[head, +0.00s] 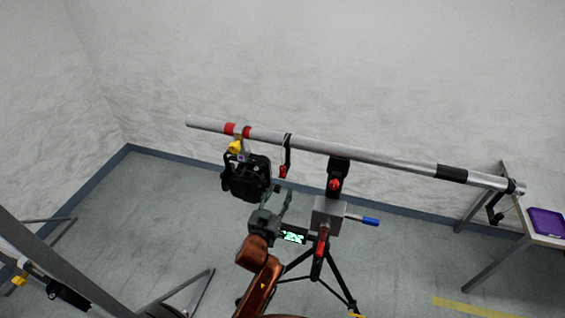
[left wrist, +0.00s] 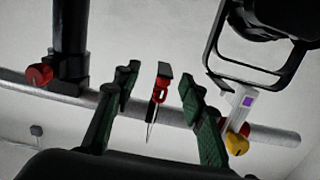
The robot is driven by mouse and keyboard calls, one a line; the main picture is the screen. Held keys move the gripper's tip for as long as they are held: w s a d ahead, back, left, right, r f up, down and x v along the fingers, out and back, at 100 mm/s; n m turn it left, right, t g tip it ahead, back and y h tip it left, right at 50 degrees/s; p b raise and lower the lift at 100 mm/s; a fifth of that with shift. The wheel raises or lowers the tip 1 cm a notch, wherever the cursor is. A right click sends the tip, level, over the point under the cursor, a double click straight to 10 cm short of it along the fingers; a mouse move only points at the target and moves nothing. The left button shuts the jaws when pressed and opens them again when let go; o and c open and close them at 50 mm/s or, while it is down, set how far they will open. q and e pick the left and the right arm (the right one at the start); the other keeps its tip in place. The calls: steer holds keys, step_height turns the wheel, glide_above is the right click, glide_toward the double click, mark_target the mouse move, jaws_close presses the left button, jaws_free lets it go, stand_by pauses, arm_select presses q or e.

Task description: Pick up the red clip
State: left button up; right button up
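The red clip (head: 283,172) hangs at the lower end of a short black strap (head: 288,148) on the grey bar. In the left wrist view the red clip (left wrist: 159,90) shows between my green fingers, with a thin pale metal part pointing down. My left gripper (head: 279,194) is open, its fingers pointing up just below the clip. In the left wrist view the fingers (left wrist: 156,88) stand apart on either side of the clip, with gaps visible on both sides. My right gripper is in neither view.
A black lamp (head: 246,178) hangs from the bar (head: 385,164) close left of the gripper. A stand with a grey block (head: 328,214), red knob and blue handle (head: 370,221) is close right. A table with a purple tray (head: 546,222) stands at far right.

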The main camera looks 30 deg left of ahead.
mark_target(282, 169)
arm_select(q)
steer(key=shift+t, duration=0.4)
steer(key=w+a+r+p, duration=0.1)
steer(key=w, duration=0.1)
steer(key=w+r, duration=0.2)
steer(key=w+a+r+p, duration=0.1)
steer(key=w+r, duration=0.1)
steer(key=shift+a+r+p, duration=0.25)
steer(key=shift+a+p, duration=0.05)
steer(key=shift+w+f+n+y, duration=0.1)
steer(key=shift+w+n+y, duration=0.2)
steer(key=shift+y, duration=0.1)
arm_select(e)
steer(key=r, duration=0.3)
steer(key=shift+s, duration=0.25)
arm_select(q)
steer(key=c, duration=0.7)
jaws_close()
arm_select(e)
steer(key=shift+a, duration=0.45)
